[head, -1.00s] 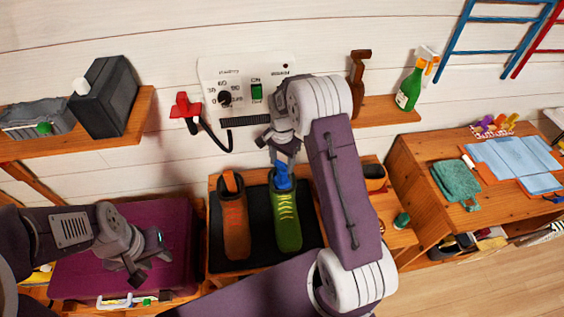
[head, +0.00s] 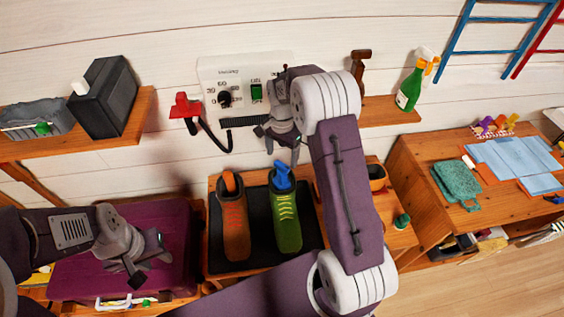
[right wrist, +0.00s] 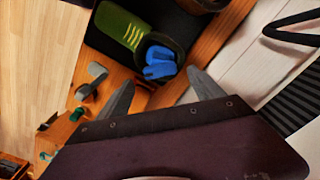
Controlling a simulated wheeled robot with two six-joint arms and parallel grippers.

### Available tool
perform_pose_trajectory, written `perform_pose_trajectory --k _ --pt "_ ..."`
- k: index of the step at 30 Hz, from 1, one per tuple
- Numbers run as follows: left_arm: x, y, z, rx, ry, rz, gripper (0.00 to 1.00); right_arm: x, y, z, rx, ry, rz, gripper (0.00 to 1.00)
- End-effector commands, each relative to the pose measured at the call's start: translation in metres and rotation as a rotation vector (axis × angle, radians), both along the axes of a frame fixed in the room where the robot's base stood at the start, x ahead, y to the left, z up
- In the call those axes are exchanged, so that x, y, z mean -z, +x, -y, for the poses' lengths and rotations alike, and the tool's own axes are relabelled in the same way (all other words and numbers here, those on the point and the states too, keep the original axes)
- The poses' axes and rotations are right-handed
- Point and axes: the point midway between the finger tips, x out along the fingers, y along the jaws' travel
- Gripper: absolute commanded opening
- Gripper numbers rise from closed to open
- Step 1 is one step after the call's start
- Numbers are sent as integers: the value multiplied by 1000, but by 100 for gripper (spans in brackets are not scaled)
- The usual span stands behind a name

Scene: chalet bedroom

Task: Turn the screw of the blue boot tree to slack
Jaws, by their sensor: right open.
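The blue boot tree (head: 283,176) sticks out of the top of the green boot (head: 287,218), which stands on a dark mat. In the right wrist view the boot tree (right wrist: 160,64) shows as a blue knob in the boot's opening. My right gripper (head: 282,152) is open and empty, just above and behind the boot tree, apart from it. In the wrist view its fingertips (right wrist: 165,88) lie on either side of the boot tree's line. My left gripper (head: 150,264) is open and empty over the purple case at the left.
A brown boot (head: 234,222) with an orange boot tree (head: 230,184) stands left of the green one. A wall panel (head: 226,84) with a dial and green switch is behind my right gripper. A red-handled thing (head: 184,106) hangs beside it. The purple case (head: 80,274) lies at left.

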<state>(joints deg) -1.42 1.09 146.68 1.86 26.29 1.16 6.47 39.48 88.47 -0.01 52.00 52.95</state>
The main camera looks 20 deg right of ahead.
Motion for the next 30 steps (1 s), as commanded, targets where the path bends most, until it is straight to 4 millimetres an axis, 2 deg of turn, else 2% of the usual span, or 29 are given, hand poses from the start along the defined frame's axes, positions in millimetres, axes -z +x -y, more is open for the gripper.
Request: perform_pose_trajectory --k 4,9,18,20,22,23,24,26,30 --pt "2 0 0 0 0 0 36 -31 1 0 0 0 4 76" --pt "2 0 0 0 0 0 36 -47 0 0 0 0 0 76" --pt "2 0 0 0 0 0 36 -49 1 0 0 -1 5 76" --pt "2 0 0 0 0 0 36 -49 9 1 0 -4 36 76" --pt "2 0 0 0 0 0 36 -44 24 3 0 -12 102 76" --pt "-8 0 0 0 0 -1 36 -44 31 4 0 -14 123 76" --pt "-29 0 0 0 0 -1 36 -49 37 4 0 -16 141 76" --pt "-54 0 0 0 0 0 36 -50 41 5 0 -17 147 76" --pt "-106 0 0 0 0 1 36 -50 35 4 0 -14 121 76"
